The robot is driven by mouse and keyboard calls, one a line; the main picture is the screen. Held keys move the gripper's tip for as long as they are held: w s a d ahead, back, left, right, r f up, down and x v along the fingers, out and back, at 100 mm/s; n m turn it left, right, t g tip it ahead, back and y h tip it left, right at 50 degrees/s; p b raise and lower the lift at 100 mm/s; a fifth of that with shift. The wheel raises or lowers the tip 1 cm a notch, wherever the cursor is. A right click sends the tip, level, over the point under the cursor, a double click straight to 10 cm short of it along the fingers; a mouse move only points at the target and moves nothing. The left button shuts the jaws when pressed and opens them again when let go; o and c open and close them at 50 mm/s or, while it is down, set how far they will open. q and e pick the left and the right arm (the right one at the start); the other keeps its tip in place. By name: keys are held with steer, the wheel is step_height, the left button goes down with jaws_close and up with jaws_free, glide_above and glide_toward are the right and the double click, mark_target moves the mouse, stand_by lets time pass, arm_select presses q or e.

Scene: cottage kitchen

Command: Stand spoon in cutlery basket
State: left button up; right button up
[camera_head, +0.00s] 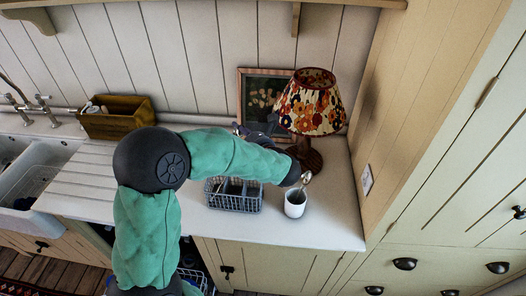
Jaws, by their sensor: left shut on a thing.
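A silver spoon (307,177) leans in a white cup (295,207) on the counter, its bowl up and the lower handle inside the cup. The grey wire cutlery basket (233,203) stands left of the cup, with dark compartments. My left forearm reaches across above the basket and covers part of its back. My left gripper (295,177) is at the forearm's right end, against the upper part of the spoon. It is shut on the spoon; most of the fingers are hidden. My right gripper is out of view.
A table lamp (311,105) with a flowered shade stands behind the cup, before a framed picture (258,92). Dark metal parts show behind my forearm; I cannot tell what they are. A wooden box (115,125) and the sink lie left. The counter right of the cup is clear.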

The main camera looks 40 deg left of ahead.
arm_select(q)
steer(key=s+f+b, duration=0.2)
steer(key=f+b, duration=0.5)
steer(key=f, duration=0.1)
steer(key=s+f+g+y+b, duration=0.1)
steer(key=s+f+b, duration=0.1)
steer(key=f+b, duration=0.5)
steer(key=shift+s+a+f+n, duration=0.15)
steer(key=shift+s+f+n, duration=0.1)
steer(key=shift+f+n, duration=0.2)
stand_by(1.2)
steer(key=o, duration=1.2)
steer(key=v, duration=1.2)
steer(key=shift+f, duration=0.25)
